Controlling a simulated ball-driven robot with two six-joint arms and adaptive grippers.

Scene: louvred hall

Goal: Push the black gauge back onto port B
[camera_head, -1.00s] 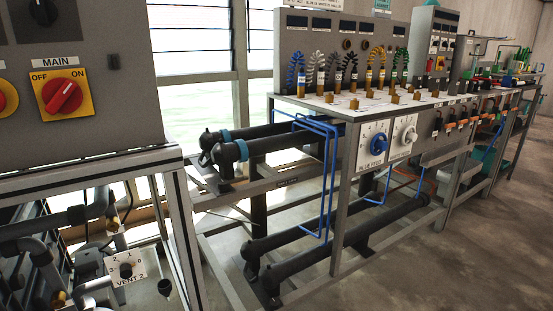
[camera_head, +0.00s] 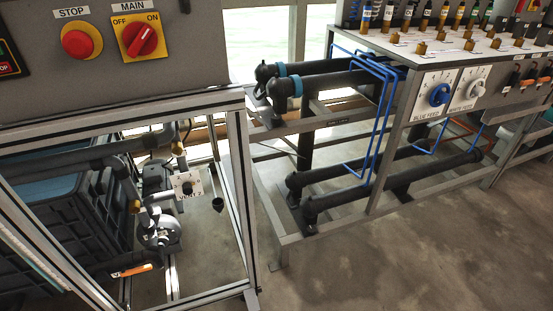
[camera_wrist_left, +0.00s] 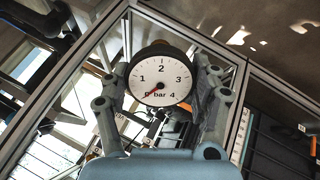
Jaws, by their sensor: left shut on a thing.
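The black gauge (camera_wrist_left: 160,80) has a round black case and a white dial numbered in bar, with a red needle. It shows in the left wrist view, facing the camera. My left gripper (camera_wrist_left: 162,92) is shut on it, with one grey finger on each side. The back of the gauge is hidden. Neither gripper shows in the head view. I cannot make out a port marked B in either view.
A frame (camera_head: 243,190) with pipes, a dark crate (camera_head: 80,225) and a small labelled valve plate (camera_head: 187,185) stands at left. Above is a panel with a red stop button (camera_head: 82,41) and main switch (camera_head: 140,38). A bench (camera_head: 440,45) stands right; floor in front is clear.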

